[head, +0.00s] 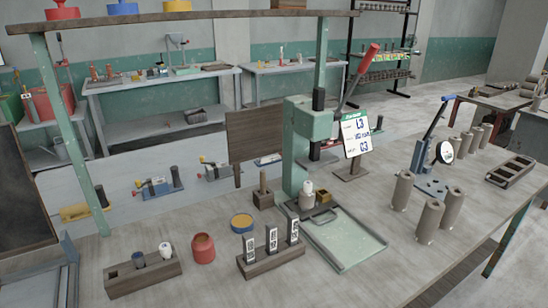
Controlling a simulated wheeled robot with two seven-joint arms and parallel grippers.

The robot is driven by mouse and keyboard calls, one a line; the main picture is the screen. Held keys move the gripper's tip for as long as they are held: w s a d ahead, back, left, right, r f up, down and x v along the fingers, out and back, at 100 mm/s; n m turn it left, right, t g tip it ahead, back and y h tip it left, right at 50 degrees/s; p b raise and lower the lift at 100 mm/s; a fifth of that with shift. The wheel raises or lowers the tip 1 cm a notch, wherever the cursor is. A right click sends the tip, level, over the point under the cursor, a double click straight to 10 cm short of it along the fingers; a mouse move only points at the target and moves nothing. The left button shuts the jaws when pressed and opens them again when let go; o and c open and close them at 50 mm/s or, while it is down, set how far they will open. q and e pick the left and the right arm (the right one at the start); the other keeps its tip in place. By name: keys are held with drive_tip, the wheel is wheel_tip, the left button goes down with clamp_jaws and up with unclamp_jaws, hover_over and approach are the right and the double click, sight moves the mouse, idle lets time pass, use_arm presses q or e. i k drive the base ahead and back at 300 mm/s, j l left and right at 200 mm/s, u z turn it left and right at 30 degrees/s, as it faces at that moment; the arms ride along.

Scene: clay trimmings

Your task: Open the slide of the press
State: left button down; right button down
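A pale green press (297,150) stands near the middle of the grey bench, with a blocky head and a lever with a red handle (365,60) rising to the right. A white rounded piece (306,188) and a small tan block (324,195) sit at its foot. A shallow pale green tray (350,243) lies flat in front of the press and looks empty. I cannot tell for sure which part is the slide, or whether it is open. Neither of my grippers is in view.
Left of the tray stand a wooden rack (272,262) with three labelled pieces, a red jar (203,250), a yellow-topped tin (242,224) and a wooden block (143,276). A sign (355,134) stands behind; several clay cylinders (428,222) stand right.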

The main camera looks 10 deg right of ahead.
sight(324, 203)
drive_tip(key=z, duration=0.4)
drive_tip(key=k+l+z, duration=0.1)
drive_tip(key=z, duration=0.3)
drive_tip(key=l+z, duration=0.2)
drive_tip(key=z, duration=0.15)
drive_tip(key=l+z, duration=0.15)
drive_tip(key=z, duration=0.25)
drive_tip(key=k, duration=0.05)
